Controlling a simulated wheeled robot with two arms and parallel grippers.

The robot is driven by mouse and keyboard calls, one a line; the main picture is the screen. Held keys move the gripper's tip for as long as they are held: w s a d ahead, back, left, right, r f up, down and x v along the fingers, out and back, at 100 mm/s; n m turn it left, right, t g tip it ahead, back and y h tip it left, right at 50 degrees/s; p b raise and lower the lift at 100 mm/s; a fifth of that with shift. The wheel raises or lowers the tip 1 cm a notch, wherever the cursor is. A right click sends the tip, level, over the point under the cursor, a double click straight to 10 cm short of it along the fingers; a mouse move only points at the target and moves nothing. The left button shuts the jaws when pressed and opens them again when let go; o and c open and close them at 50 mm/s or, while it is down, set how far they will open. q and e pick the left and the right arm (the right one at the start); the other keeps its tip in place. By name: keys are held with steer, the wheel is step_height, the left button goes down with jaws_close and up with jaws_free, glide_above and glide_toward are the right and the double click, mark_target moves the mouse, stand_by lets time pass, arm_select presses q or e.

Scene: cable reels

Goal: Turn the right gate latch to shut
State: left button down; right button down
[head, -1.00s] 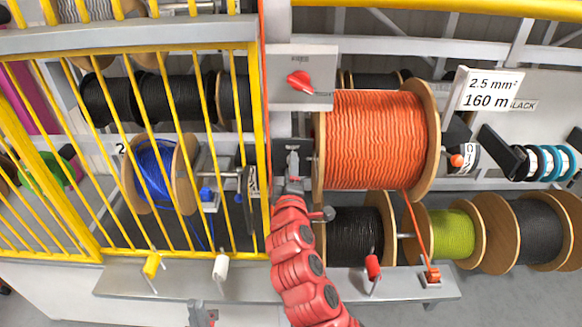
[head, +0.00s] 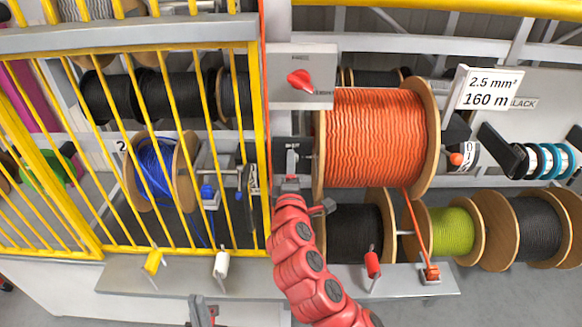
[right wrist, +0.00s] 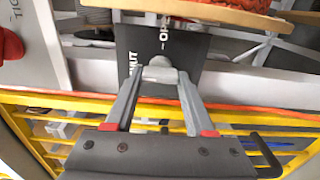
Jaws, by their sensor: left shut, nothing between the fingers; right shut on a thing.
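The right gate latch is a small grey knob (right wrist: 158,68) on a dark plate (right wrist: 190,45) lettered "OPEN" and "SHUT" in the right wrist view. My right gripper (right wrist: 158,76) is shut on the knob, with its two fingertips on either side of it. In the head view the dark plate (head: 281,150) sits between the yellow gate (head: 257,110) and the orange reel, and my right gripper (head: 291,168) covers the knob. I cannot tell which way the latch points. My left gripper (head: 202,312) is shut and empty, low in the picture, in front of the shelf.
The orange cable reel (head: 375,137) stands close to the right of my right gripper. A red rotary switch (head: 300,80) on a grey panel is above it. A grey shelf (head: 130,277) with yellow, white and red handles runs below. A black reel (head: 353,232) is behind my right arm.

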steer(key=shift+c, duration=1.3)
jaws_free()
steer(key=s+p, duration=0.5)
steer(key=s, duration=1.2)
steer(key=shift+s+p, duration=0.25)
steer(key=shift+p, duration=0.05)
